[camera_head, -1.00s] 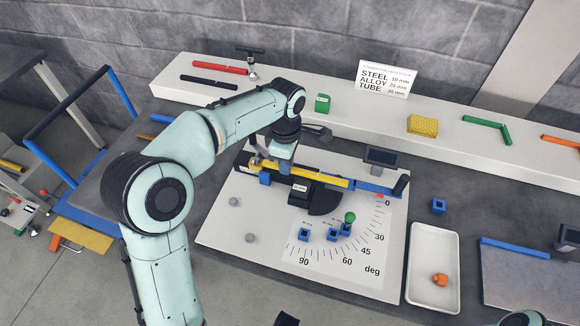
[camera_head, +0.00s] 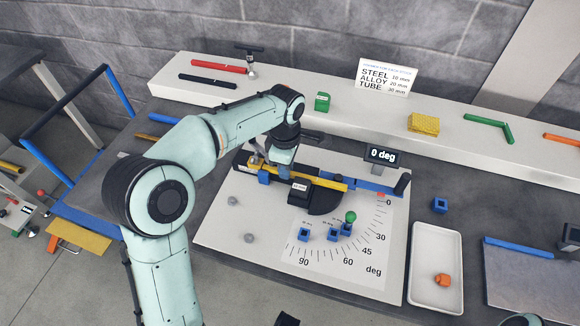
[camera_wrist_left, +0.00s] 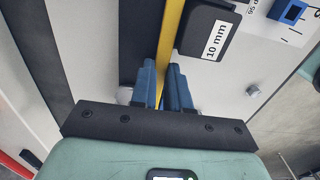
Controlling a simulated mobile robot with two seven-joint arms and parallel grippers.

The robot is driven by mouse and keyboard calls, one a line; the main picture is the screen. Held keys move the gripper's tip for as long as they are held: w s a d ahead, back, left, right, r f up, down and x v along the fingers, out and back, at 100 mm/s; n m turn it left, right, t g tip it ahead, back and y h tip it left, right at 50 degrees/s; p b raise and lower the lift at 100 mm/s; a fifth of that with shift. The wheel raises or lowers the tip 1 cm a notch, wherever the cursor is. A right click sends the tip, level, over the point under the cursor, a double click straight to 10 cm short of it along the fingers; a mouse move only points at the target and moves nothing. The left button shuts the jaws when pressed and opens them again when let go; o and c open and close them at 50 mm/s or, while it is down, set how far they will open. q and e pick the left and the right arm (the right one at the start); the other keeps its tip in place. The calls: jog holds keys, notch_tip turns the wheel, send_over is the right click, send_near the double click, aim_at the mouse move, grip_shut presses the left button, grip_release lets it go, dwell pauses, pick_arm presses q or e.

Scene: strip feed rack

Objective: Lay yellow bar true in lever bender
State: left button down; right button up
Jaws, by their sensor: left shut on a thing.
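The yellow bar (camera_head: 322,180) lies in the lever bender, along its black and blue bed, beside the black block labelled 10 mm (camera_head: 299,191). It also shows in the left wrist view (camera_wrist_left: 173,30), running between my fingers. My left gripper (camera_head: 281,168) is shut on the bar near its left part; the blue fingers (camera_wrist_left: 167,88) press on both its sides. The lever bender (camera_head: 376,186) has a blue arm with a black end at right. Its small display (camera_head: 383,155) reads 0 deg.
A degree scale (camera_head: 345,245) lies in front of the bender with small blue blocks and a green knob (camera_head: 350,216) on it. A white tray (camera_head: 415,265) with an orange piece stands at right. The back shelf (camera_head: 290,110) holds bars, a green block and a yellow stack.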

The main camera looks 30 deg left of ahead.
pick_arm(q)
jog(key=shift+f, duration=0.15)
jog(key=c, duration=1)
grip_release()
jog(key=shift+c, duration=0.2)
notch_tip(320, 180, up, 14)
jog(key=p, duration=0.2)
jog(key=shift+f+p, duration=0.25)
jog(key=shift+p, duration=0.15)
